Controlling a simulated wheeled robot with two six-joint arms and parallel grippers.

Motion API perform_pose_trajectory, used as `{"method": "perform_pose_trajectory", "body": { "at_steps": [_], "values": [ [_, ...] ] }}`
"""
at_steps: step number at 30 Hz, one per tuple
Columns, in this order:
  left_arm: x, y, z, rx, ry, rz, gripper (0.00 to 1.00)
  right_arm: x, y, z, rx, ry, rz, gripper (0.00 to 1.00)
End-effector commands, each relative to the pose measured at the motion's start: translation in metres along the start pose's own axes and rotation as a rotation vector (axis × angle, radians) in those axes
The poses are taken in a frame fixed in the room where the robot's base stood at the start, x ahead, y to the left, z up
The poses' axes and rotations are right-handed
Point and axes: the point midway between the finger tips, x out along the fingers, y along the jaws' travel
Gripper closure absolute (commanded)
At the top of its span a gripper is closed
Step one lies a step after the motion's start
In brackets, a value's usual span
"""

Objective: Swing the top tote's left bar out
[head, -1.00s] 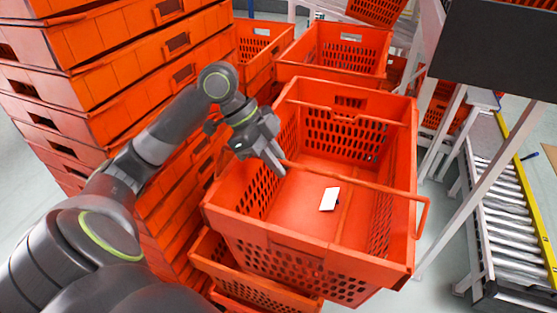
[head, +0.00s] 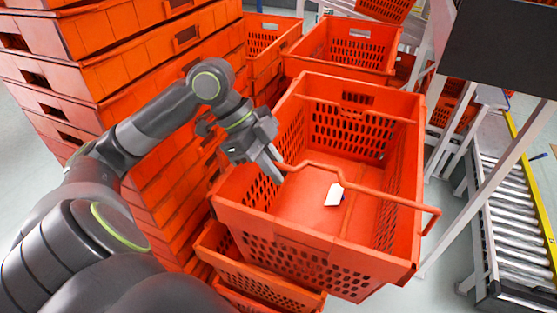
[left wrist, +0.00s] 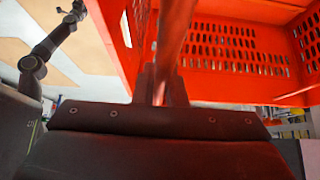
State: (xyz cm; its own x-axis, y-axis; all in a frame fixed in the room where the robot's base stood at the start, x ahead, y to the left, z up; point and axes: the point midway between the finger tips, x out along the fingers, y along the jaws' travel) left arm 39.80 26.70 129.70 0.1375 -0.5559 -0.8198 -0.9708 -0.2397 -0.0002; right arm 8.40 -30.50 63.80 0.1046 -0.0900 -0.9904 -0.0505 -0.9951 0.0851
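The top tote (head: 300,222) is an orange crate with perforated walls, open at the top, on another orange tote. Its near bar (head: 385,192), a thin orange rod, crosses above the near side of the opening. A second bar (head: 360,112) lies along the far side. My left gripper (head: 277,172) is at the left end of the near bar. In the left wrist view the near bar (left wrist: 173,35) runs down between the two fingers, which look closed on it. A dark arm, seemingly my right one, shows small at upper left there; its gripper (left wrist: 70,13) is too small to read.
A white card (head: 334,194) lies in the top tote. A tall stack of orange totes (head: 150,120) stands close on the left, behind my left arm. More totes (head: 345,50) stand behind. A roller conveyor (head: 505,210) and a dark panel on posts are at right.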

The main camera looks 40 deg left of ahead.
Motion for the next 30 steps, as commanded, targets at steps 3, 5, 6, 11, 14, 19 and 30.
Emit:
{"method": "perform_pose_trajectory", "body": {
  "at_steps": [3, 5, 6, 11, 14, 19, 30],
  "values": [
    [0.000, 0.000, 0.000, 0.000, 0.001, 0.000, 0.94, 0.000, 0.001, 0.000, 0.000, 0.000, 0.001, 0.45],
    [0.000, 0.000, 0.000, 0.001, 0.001, 0.000, 0.94, 0.000, 0.001, 0.000, -0.001, 0.000, 0.001, 0.45],
    [0.000, 0.000, 0.000, 0.001, 0.001, 0.000, 0.94, 0.000, 0.001, 0.000, -0.001, 0.000, 0.002, 0.45],
    [0.002, 0.006, 0.002, 0.000, -0.002, 0.000, 0.94, 0.000, 0.002, 0.000, -0.001, 0.000, 0.002, 0.45],
    [0.004, 0.014, 0.003, 0.000, -0.003, 0.000, 0.94, 0.000, 0.002, 0.000, -0.001, 0.000, 0.002, 0.45],
    [0.007, 0.025, 0.005, 0.001, -0.002, 0.001, 0.94, 0.000, 0.002, 0.000, -0.001, 0.000, 0.002, 0.45],
    [0.009, 0.028, 0.006, 0.000, 0.000, -0.001, 0.94, 0.001, 0.002, 0.000, -0.001, 0.000, 0.002, 0.45]
  ]
}}
